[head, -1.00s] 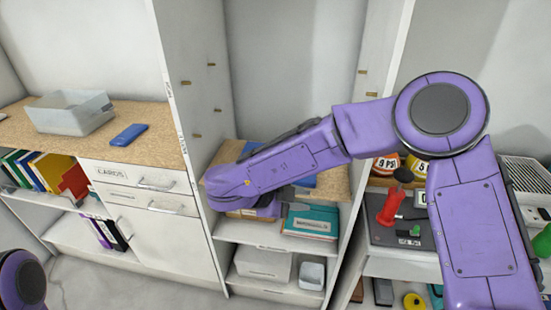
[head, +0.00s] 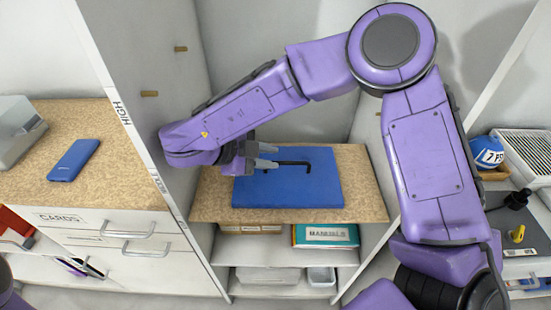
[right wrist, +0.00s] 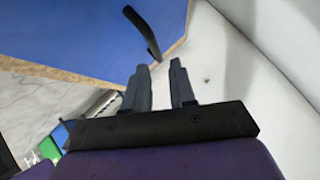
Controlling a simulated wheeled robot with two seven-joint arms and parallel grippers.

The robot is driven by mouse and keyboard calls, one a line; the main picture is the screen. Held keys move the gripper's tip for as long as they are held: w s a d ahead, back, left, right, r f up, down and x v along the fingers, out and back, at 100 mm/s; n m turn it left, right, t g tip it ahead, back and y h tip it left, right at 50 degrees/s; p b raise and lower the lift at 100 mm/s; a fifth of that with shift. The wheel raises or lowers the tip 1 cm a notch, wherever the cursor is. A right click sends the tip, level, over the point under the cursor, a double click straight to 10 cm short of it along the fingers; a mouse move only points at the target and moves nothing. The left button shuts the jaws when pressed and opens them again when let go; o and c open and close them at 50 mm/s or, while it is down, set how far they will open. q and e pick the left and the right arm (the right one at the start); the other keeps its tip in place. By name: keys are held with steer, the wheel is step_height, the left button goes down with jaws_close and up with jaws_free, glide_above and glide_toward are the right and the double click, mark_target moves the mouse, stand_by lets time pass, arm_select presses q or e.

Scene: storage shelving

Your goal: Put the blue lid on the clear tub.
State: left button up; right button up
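The blue lid (head: 290,190) lies flat on the wooden shelf of the middle bay, with a black bar handle (head: 296,163) on top. In the right wrist view the lid (right wrist: 90,35) fills the upper left and its handle (right wrist: 143,32) stands beyond the fingertips. My right gripper (head: 273,156) is open and empty, just left of the handle; the fingers (right wrist: 160,67) are apart with nothing between them. My left gripper is out of view.
A white upright panel (head: 135,120) divides the lid's bay from the left counter (head: 105,165). Teal binders (head: 325,235) and bins sit below the lid. A white wall (right wrist: 245,85) is close to the gripper's right in the wrist view.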

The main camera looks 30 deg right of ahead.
mark_target(293, 163)
steer(key=x, duration=0.2)
steer(key=p+x, duration=0.1)
steer(key=x, duration=0.2)
steer(key=s+x, duration=0.1)
steer(key=x, duration=0.1)
steer(key=shift+d, duration=0.15)
jaws_close()
steer(key=shift+r, duration=0.1)
